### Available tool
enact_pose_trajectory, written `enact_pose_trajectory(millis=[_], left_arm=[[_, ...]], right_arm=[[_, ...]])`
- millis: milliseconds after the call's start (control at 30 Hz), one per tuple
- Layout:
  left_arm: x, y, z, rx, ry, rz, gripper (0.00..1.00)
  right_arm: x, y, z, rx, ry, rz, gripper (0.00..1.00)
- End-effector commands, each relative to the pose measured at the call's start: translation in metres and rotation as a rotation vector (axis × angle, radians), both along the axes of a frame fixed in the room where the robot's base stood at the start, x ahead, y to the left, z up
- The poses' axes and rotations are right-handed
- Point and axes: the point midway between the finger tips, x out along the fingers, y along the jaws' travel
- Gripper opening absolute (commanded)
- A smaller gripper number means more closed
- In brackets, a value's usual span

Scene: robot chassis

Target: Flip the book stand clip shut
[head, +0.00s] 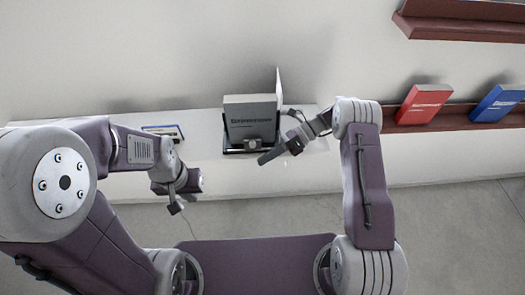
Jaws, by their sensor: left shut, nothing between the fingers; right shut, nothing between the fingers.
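A grey book (250,118) stands upright in a dark book stand (232,150) on the white table. A small clip (251,143) shows at the stand's front, low against the book; its exact position is too small to tell. My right gripper (268,156) is shut and empty just in front of the stand's right side, its tip pointing left toward the clip. I cannot tell whether it touches the stand. My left gripper (174,209) is shut and empty, in front of the table and left of the stand, apart from it.
A thin blue-edged book or tablet (164,131) lies on the white table (210,170) left of the stand. A white panel (279,95) stands beside the grey book. A red book (422,104) and a blue book (497,103) rest on a brown shelf (455,115) at right. Another shelf (462,28) is above.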

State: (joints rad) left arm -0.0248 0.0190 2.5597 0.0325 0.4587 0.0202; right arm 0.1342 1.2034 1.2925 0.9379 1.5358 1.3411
Motion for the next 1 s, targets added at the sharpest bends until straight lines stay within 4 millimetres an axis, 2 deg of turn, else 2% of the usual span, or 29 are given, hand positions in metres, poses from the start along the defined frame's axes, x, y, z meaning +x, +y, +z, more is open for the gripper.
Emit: enact_pose_trajectory(millis=[33, 200, 400, 567, 1000], left_arm=[[0.000, 0.000, -0.011, 0.000, 0.000, 0.000, 0.00], [0.000, 0.000, -0.024, 0.000, 0.000, 0.000, 0.00], [0.000, 0.000, -0.031, 0.000, 0.000, 0.000, 0.00], [0.000, 0.000, -0.032, 0.000, 0.000, 0.000, 0.00], [0.000, 0.000, -0.032, 0.000, 0.000, 0.000, 0.00]], right_arm=[[0.010, -0.013, 0.002, -0.001, -0.016, -0.009, 0.00], [0.024, -0.048, 0.016, -0.002, -0.015, -0.007, 0.00], [0.035, -0.074, 0.030, -0.001, -0.012, -0.005, 0.00], [0.037, -0.081, 0.035, -0.001, -0.009, -0.004, 0.00], [0.037, -0.081, 0.036, -0.001, -0.009, -0.003, 0.00]])
